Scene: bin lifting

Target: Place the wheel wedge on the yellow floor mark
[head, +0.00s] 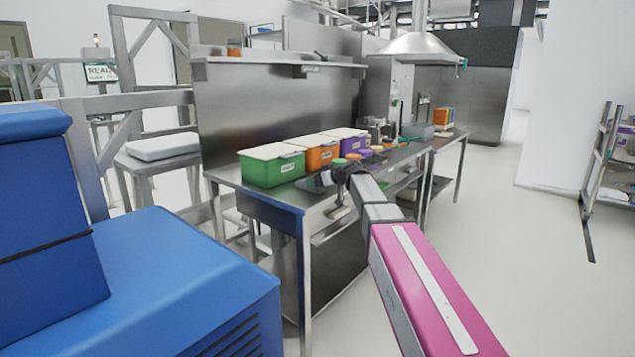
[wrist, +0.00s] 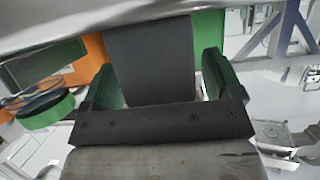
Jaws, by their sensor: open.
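My gripper (head: 330,182) is at the near edge of the steel workbench, close to the green bin. It is small and dark there, and its fingers are hard to make out. In the wrist view, my gripper (wrist: 160,78) has its two dark green fingers spread apart. A plain dark grey block (wrist: 150,55) shows between them; I cannot tell whether it is the wheel wedge or whether the fingers touch it. I cannot make out a yellow floor mark in either view.
The workbench (head: 260,200) holds a green bin (head: 270,168), an orange bin (head: 316,157) and a purple bin (head: 347,143), all with pale lids. A large blue housing (head: 150,280) fills the near left. Open pale floor (head: 530,230) lies right of the bench, before a rack (head: 605,160).

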